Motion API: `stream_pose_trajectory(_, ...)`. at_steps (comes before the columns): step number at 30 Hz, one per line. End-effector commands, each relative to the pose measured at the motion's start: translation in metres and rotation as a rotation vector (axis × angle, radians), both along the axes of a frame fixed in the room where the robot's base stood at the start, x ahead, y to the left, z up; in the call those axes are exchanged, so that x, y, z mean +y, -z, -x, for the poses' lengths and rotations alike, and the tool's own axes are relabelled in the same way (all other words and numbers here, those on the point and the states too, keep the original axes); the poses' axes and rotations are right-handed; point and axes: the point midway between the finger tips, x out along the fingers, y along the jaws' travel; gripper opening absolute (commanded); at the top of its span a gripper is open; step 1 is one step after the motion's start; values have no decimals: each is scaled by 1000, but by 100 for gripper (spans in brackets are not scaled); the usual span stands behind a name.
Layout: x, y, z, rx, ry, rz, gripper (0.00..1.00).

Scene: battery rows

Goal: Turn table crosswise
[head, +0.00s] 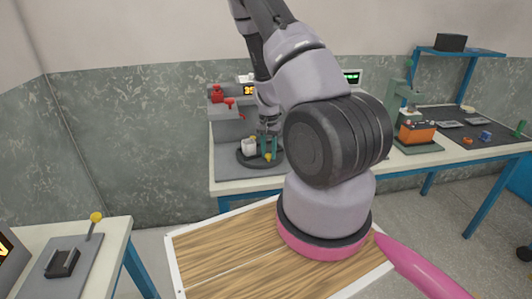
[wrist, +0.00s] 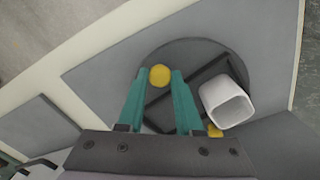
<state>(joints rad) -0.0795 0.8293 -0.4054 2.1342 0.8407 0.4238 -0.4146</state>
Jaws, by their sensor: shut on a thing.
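The turntable is a dark round disc (head: 242,157) on a grey panel at the back bench; it fills the middle of the wrist view (wrist: 185,50). A dark bar crosses it slantwise in the wrist view. A yellow knob (wrist: 160,76) is near its edge, and another yellow piece (wrist: 215,131) shows partly beside the white square cup. The white cup (wrist: 226,103) stands on the disc's right side; it also shows in the head view (head: 249,147). My gripper (wrist: 160,80) has teal fingers shut on the yellow knob, one on each side.
A lever with a yellow ball (head: 96,217) is on the left front bench. An orange-fronted device (head: 416,132) and a dark mat (head: 455,127) are on the right. My arm hides much of the middle.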

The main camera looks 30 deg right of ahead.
Motion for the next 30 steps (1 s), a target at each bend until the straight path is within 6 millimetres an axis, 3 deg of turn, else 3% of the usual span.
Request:
stream_pose_trajectory(15,-17,0,-2,-1,-208,0,0)
stream_pose_trajectory(30,-21,0,-3,-2,-269,1,0)
